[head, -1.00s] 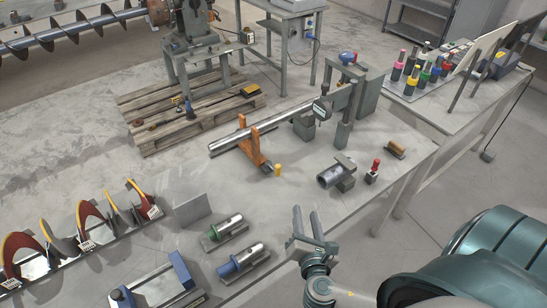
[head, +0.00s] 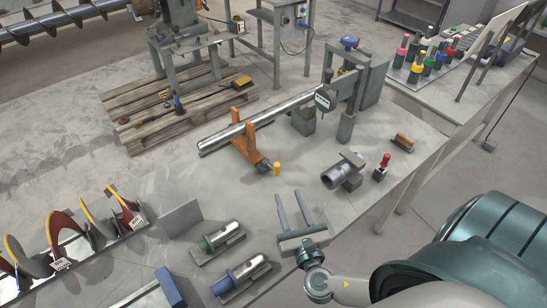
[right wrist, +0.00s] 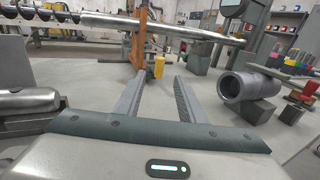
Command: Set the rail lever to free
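A steel bar or rail (head: 225,137) runs along the bench and carries an orange bracket (head: 243,151). A dark knob-like part (head: 263,165) sits at the bracket's foot, with a short yellow cylinder (head: 277,169) beside it. No part is clearly marked as the rail lever, so I cannot tell which it is or how it is set. My right gripper (head: 290,195) is open and empty, low over the bench, its fingers pointing toward the yellow cylinder. The right wrist view shows this cylinder (right wrist: 159,67) beyond the open fingers (right wrist: 160,79), apart from them. My left gripper is out of view.
A grey hollow cylinder (head: 336,177) on a block, a red-knobbed part (head: 382,168) and a brown-handled item (head: 403,142) lie right. Green-ended (head: 219,239) and blue-ended (head: 243,272) cylinders lie left. Bench between gripper and bracket is clear.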

